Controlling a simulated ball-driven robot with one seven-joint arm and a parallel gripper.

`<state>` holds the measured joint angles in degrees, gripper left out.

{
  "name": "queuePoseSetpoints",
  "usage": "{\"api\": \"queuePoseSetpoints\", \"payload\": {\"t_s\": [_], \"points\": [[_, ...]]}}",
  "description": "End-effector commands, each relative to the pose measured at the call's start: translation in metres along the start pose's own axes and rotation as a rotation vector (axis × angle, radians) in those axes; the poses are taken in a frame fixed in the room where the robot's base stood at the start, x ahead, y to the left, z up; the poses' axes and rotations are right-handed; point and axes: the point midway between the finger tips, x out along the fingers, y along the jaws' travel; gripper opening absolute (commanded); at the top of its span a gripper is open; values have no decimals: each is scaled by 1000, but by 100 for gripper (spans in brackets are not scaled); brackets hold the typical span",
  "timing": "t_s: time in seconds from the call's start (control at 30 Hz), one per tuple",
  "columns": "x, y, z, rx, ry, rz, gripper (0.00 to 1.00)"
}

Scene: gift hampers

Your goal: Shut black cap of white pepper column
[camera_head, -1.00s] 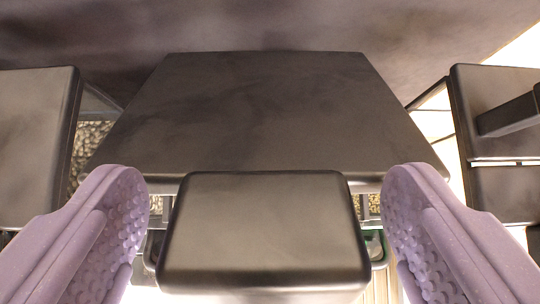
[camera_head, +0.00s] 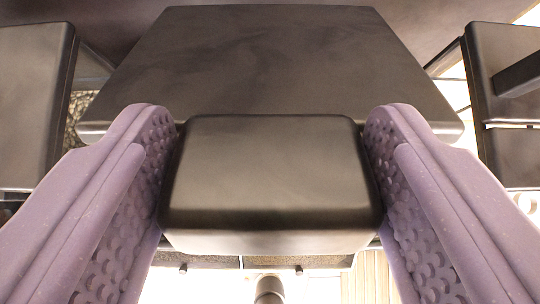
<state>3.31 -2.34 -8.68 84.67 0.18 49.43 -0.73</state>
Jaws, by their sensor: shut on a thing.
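A wide black cap (camera_head: 270,60) fills the upper middle, a flat dark panel narrowing away from me. In front of it is a thick dark block (camera_head: 270,165) with rounded edges, apparently the cap's grip; I cannot tell how the two join. My gripper's (camera_head: 270,125) two purple, dimpled fingers stand on either side of this block. They are shut on it, pressing its left and right sides. The white pepper itself is not visible, and no label shows. I cannot tell how far open the cap is.
Another dark cap or block (camera_head: 32,105) stands at the left, with a strip of speckled grains (camera_head: 80,112) beside it. A similar dark one with a bar (camera_head: 508,95) is at the right. Bright, pale surfaces show below.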

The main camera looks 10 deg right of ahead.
Motion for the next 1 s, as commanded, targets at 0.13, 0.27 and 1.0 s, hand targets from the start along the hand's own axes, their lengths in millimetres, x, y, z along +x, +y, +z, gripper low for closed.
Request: {"api": "queuePoseSetpoints", "payload": {"t_s": [0.13,0.27,1.0], "points": [[8,0,22,0,84,0,13],[13,0,39,0,170,-1,13],[34,0,90,0,445,0,14]]}}
